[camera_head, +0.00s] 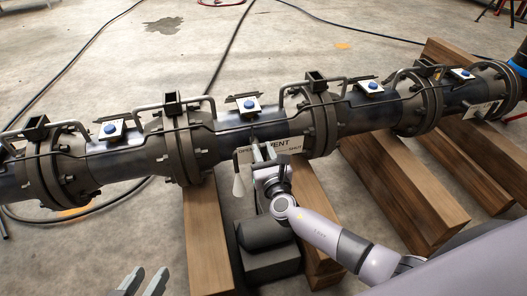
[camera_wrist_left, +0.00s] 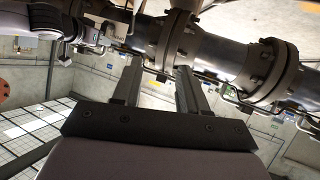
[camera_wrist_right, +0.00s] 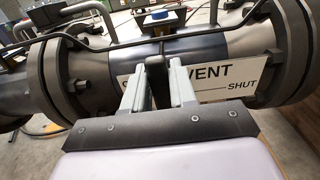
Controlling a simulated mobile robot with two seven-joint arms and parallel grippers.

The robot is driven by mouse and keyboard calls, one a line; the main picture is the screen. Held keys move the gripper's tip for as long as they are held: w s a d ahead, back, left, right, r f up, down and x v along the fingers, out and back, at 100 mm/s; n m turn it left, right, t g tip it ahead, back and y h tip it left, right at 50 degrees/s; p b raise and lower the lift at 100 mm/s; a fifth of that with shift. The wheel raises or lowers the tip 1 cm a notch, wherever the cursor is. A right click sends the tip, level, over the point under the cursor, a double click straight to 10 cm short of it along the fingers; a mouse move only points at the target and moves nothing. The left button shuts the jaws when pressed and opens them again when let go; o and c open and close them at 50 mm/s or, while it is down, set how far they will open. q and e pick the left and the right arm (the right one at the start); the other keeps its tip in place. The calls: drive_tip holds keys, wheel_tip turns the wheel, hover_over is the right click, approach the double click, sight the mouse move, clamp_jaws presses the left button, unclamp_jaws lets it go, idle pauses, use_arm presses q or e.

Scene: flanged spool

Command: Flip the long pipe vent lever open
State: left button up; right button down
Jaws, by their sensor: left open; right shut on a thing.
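The long pipe (camera_head: 270,128), dark with heavy bolted flanges, runs across the head view. Its white vent plate (camera_wrist_right: 228,78) reads VENT with SHUT at the right; the word at its left is mostly covered by my fingers in the right wrist view, and the plate also shows in the head view (camera_head: 284,145). The dark lever (camera_wrist_right: 155,68) stands roughly upright before the plate's left part. My right gripper (camera_wrist_right: 158,88) is shut on the lever; its fingers also show in the head view (camera_head: 262,153). My left gripper (camera_head: 143,282) is open and empty, well apart from the pipe.
Wooden beams (camera_head: 400,190) lie under the pipe. Blue-topped boxes (camera_head: 249,105) and thin rails sit along the pipe. Cables (camera_head: 226,50) cross the concrete floor behind. Floor at the lower left is mostly clear.

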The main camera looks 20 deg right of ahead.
sight(264, 154)
drive_tip(key=shift+f, duration=0.1)
drive_tip(key=c, duration=1)
unclamp_jaws()
use_arm(q)
drive_tip(key=shift+w+r, duration=0.1)
use_arm(e)
drive_tip(key=shift+s, duration=0.1)
drive_tip(key=shift+s, duration=0.25)
drive_tip(key=s+p, duration=0.1)
drive_tip(key=s, duration=0.1)
drive_tip(key=s+p, duration=0.1)
drive_tip(key=s, duration=0.2)
drive_tip(key=shift+s+a, duration=0.2)
drive_tip(key=shift+s, duration=0.15)
use_arm(q)
drive_tip(key=shift+s+a+r+y, duration=0.1)
drive_tip(key=shift+s+a+y, duration=0.15)
drive_tip(key=shift+a, duration=0.25)
drive_tip(key=shift+s+a+y, duration=0.15)
drive_tip(key=shift+a+y, duration=0.2)
drive_tip(key=shift+a, duration=0.1)
use_arm(e)
drive_tip(key=shift+s, duration=0.45)
use_arm(q)
drive_tip(key=shift+m, duration=0.3)
